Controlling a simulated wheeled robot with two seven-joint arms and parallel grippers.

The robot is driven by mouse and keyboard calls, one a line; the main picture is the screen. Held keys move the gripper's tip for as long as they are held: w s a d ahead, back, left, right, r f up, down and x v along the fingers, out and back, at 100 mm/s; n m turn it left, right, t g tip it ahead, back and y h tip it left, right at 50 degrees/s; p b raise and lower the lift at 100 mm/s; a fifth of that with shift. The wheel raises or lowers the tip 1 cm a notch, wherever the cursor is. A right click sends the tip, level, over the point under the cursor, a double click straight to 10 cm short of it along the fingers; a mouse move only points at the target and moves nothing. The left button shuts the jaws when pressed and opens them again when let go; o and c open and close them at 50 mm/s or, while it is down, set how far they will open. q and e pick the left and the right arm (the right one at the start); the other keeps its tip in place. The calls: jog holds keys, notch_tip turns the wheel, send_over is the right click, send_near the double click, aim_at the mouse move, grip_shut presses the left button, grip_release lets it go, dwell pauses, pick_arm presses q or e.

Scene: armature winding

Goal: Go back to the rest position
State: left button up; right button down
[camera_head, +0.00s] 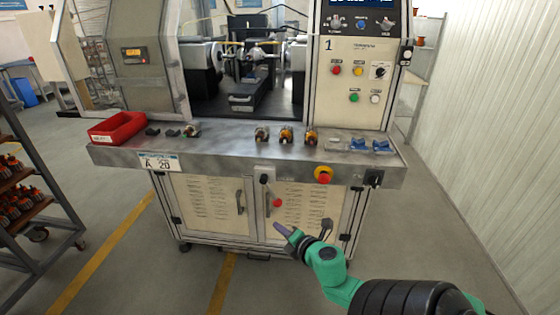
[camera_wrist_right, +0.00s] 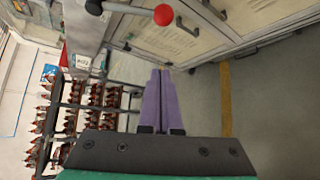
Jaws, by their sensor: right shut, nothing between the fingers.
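My right gripper (camera_head: 282,230) is in front of the lower cabinet doors of the winding machine, below the front edge of its worktop. Its green and black arm comes in from the lower right. In the right wrist view its two purple fingers (camera_wrist_right: 160,72) lie together, shut with nothing between them. My left gripper is in neither view. The winding machine (camera_head: 350,100) stands ahead with its worktop (camera_head: 228,139) in front. Several armatures (camera_head: 285,135) stand on the worktop.
A red bin (camera_head: 117,128) sits at the worktop's left end, and blue parts (camera_head: 382,145) lie at its right. A red knob (camera_head: 277,203) on a lever sticks out near my right gripper. A rack of armatures (camera_head: 40,180) stands at left. The floor at right is clear.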

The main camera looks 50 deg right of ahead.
jog(key=shift+d+f, duration=0.1)
jog(key=shift+d, duration=0.1)
jog(key=s+d+f+m+g, duration=0.1)
jog(key=s+f+m+g, duration=0.35)
jog(key=f, duration=0.75)
jog(key=s+d+f+m+g, duration=0.15)
jog(key=s+f+m, duration=0.45)
jog(key=f, duration=0.7)
jog(key=s+a+f+m+g+y, duration=0.3)
jog(key=s+a+f+m+g, duration=0.3)
jog(key=s+a+f, duration=1.1)
jog(key=shift+s+a+f+m+y, duration=0.35)
jog(key=shift+s+f, duration=0.1)
jog(key=shift+s, duration=0.6)
jog(key=shift+s+d, duration=0.1)
